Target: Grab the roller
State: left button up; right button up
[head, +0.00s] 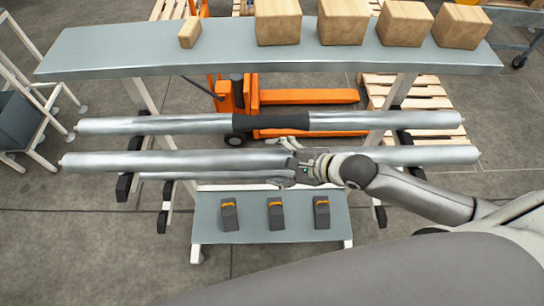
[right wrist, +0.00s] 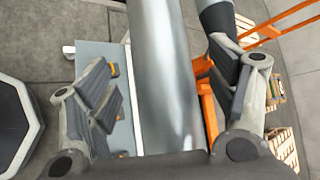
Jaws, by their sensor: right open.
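A long silver roller (head: 180,160) lies lengthwise across the rack, the nearer of the two upper ones. My right gripper (head: 285,165) is open at the middle of this roller, with one finger towards its far side and one towards its near side. In the right wrist view the roller (right wrist: 163,75) runs between the two spread fingers (right wrist: 168,90); I cannot tell whether they touch it. A second silver roller (head: 400,120) with a dark middle sleeve (head: 270,122) lies parallel behind it. My left gripper is not in view.
An orange pallet jack (head: 300,97) and a wooden pallet (head: 410,95) are beyond. A low grey shelf (head: 270,200) with three dark, orange-marked items (head: 276,216) is in front.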

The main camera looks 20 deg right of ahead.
aim_at(275, 159)
jog(key=shift+x, duration=1.7)
jog(key=shift+w+d, duration=0.1)
grip_shut()
jog(key=shift+w+r, duration=0.1)
jog(key=shift+r, duration=0.15)
